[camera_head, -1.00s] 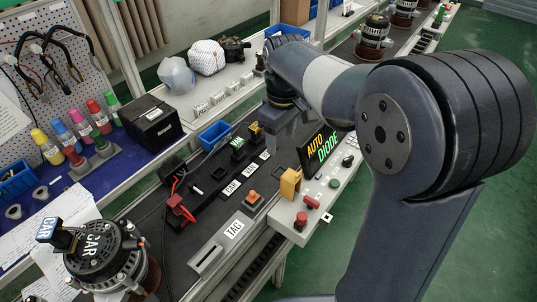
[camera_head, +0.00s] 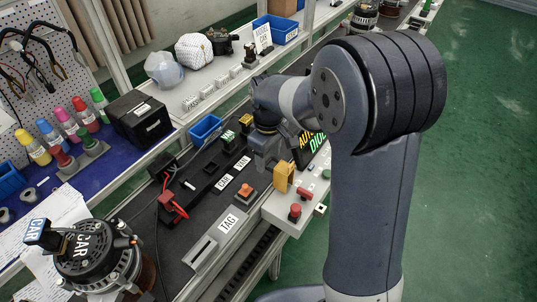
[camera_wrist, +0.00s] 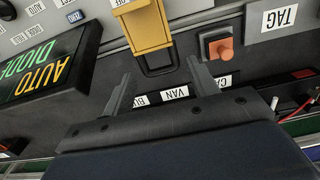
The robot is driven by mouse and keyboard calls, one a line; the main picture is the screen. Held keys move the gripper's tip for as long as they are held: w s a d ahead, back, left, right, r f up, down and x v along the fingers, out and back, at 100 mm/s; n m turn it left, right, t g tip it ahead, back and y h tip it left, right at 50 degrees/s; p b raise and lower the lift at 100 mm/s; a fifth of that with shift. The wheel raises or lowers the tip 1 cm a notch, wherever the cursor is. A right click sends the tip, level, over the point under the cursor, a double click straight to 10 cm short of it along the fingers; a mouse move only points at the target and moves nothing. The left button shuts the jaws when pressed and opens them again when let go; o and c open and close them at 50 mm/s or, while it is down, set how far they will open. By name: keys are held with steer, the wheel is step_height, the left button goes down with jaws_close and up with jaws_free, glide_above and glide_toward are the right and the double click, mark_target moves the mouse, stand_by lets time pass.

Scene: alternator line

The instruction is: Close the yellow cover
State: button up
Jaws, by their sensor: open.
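The yellow cover (camera_head: 283,178) stands up from the edge of the white control panel (camera_head: 275,210), beside the dark bench top. In the wrist view the cover (camera_wrist: 150,28) is at the top centre, with an OFF label (camera_wrist: 122,3) beside it. My gripper (camera_head: 264,168) is just behind and left of the cover in the head view. The cover's hinge is not clear to see.
An AUTO DIODE display (camera_head: 313,150) stands close to my gripper, partly hidden by my arm. An orange button (camera_head: 245,190) is left of the cover, and a red button (camera_head: 295,211) is on the panel. Red clips (camera_head: 172,204) lie on the bench.

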jaws_close()
steer(key=shift+r, duration=0.1)
stand_by(0.5)
